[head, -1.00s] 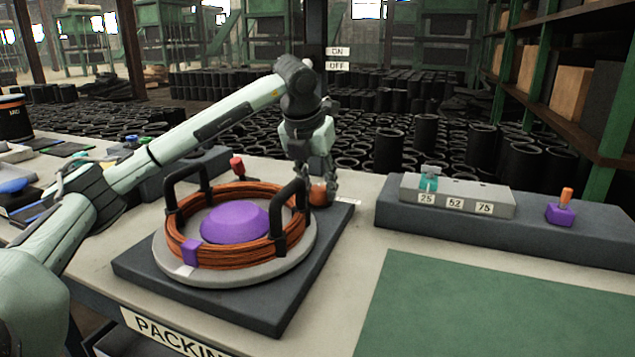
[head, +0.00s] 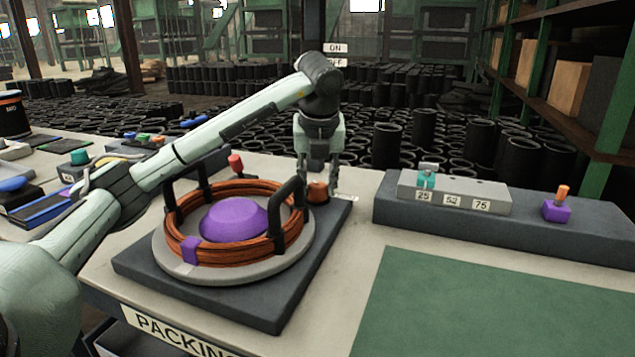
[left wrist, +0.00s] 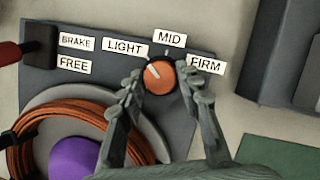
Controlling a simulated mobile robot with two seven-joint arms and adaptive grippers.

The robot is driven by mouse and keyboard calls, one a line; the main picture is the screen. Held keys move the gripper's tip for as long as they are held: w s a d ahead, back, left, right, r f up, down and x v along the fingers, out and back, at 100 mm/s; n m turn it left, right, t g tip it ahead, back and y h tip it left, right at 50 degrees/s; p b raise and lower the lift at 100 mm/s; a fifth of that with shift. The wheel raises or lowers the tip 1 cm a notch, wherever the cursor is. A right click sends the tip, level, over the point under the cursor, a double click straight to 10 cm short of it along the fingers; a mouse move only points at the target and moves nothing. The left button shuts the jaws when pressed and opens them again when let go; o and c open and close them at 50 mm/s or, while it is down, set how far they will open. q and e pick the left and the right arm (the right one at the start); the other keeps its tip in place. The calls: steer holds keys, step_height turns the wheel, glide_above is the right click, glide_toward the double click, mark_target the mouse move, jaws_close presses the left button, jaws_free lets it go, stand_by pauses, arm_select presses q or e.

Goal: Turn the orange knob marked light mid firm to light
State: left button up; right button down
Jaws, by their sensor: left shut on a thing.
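The orange knob (head: 317,191) stands at the back right corner of the dark base plate. In the left wrist view the knob (left wrist: 159,77) sits below the labels LIGHT (left wrist: 125,47), MID (left wrist: 169,39) and FIRM (left wrist: 205,64). Its white mark points up and left, toward the LIGHT side. My left gripper (head: 319,182) reaches down over the knob. In the left wrist view its fingers (left wrist: 162,82) are on either side of the knob, shut on it. My right gripper is not in view.
An orange coil (head: 180,240) with black handles and a purple dome (head: 234,219) sits left of the knob. A red lever (head: 236,165) stands behind it. A grey console with a teal slider (head: 427,176) and a purple switch (head: 557,210) is right. A green mat (head: 500,305) lies clear.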

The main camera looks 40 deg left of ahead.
arm_select(q)
steer(key=o, duration=1.2)
steer(key=shift+c, duration=0.2)
steer(key=v, duration=1.2)
